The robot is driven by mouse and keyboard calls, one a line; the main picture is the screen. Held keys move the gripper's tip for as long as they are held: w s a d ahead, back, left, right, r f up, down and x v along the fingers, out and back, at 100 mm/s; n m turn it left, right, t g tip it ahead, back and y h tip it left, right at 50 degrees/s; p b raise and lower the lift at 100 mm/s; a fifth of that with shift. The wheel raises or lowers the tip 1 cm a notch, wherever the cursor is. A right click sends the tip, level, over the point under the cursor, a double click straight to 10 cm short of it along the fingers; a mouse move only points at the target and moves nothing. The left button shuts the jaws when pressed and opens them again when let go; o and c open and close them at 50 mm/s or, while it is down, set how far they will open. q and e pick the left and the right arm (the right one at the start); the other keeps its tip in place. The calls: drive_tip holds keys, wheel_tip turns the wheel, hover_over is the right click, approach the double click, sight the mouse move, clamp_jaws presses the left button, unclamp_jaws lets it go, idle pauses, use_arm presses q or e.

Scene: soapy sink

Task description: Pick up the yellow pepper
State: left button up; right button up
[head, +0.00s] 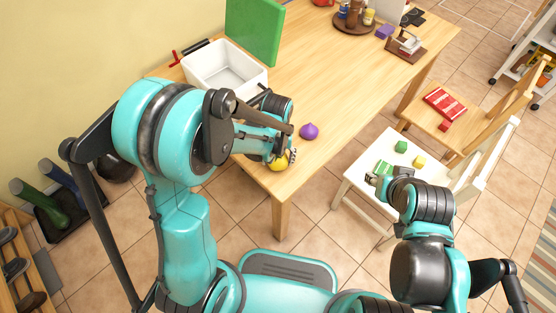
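The yellow pepper (278,164) is at the near edge of the wooden table, partly hidden by my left gripper (287,158). My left gripper is right at the pepper, its fingers beside or around it. I cannot tell whether the fingers are closed on it. My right gripper (372,179) is over the white chair, near a green item (384,167), and its finger state is too small to tell.
A purple object (309,131) lies on the table (345,95) just right of my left gripper. A white bin (225,68) and a green board (253,30) stand behind it. The white chair (350,178) holds small green and yellow blocks. The table's middle is clear.

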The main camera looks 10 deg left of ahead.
use_arm(q)
drive_tip(key=c, duration=0.7)
drive_tip(key=shift+c, duration=0.2)
